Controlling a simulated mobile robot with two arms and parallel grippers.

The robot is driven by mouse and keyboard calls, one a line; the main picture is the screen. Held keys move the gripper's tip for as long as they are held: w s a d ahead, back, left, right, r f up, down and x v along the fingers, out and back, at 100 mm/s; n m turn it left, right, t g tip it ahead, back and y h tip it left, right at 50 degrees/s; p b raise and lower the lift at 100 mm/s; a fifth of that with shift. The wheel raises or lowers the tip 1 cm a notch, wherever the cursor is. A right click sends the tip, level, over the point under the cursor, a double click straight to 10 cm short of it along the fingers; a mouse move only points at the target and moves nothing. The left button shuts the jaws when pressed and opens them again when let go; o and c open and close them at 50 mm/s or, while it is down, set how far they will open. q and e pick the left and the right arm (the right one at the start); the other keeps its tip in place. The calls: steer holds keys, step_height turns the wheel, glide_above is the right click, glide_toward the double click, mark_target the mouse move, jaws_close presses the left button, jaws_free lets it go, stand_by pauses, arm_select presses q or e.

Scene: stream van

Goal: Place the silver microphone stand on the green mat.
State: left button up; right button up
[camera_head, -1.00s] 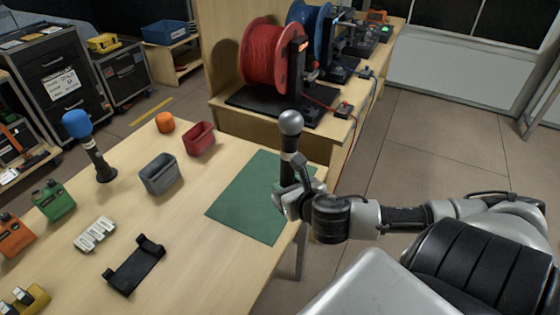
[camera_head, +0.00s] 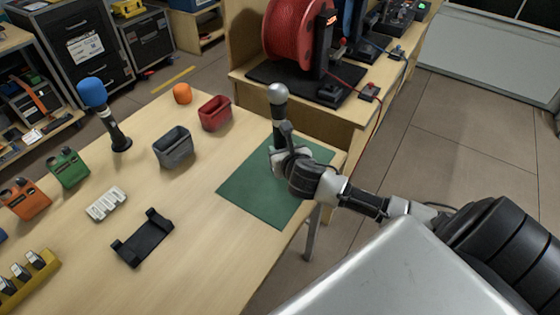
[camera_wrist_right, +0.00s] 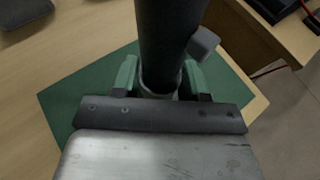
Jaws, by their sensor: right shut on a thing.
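The silver microphone stand (camera_head: 278,95) has a silver ball head on a dark shaft and is close to upright. My right gripper (camera_head: 279,158) is shut around its shaft, over the green mat (camera_head: 262,202). In the right wrist view the dark shaft (camera_wrist_right: 170,35) stands between the fingers of the gripper (camera_wrist_right: 160,85), with the mat (camera_wrist_right: 62,100) below. The stand's base is hidden by the gripper, so I cannot tell whether it touches the mat. My left gripper is not in view.
On the table (camera_head: 185,235) stand a blue-topped microphone (camera_head: 93,94), a grey bin (camera_head: 172,148), a red bin (camera_head: 214,114), an orange ball (camera_head: 182,93) and a black cradle (camera_head: 143,238). A red spool (camera_head: 290,35) stands on the bench behind. The mat's left part is bare.

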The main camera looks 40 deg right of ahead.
steer(key=shift+w+a+f, duration=0.2)
steer(key=shift+w+f, duration=0.05)
steer(key=shift+w, duration=0.15)
step_height(320, 180, down, 4)
steer(key=shift+r, duration=0.1)
steer(key=o, duration=1)
steer(key=shift+s, duration=0.1)
steer(key=shift+c, duration=0.2)
steer(key=v, duration=1.2)
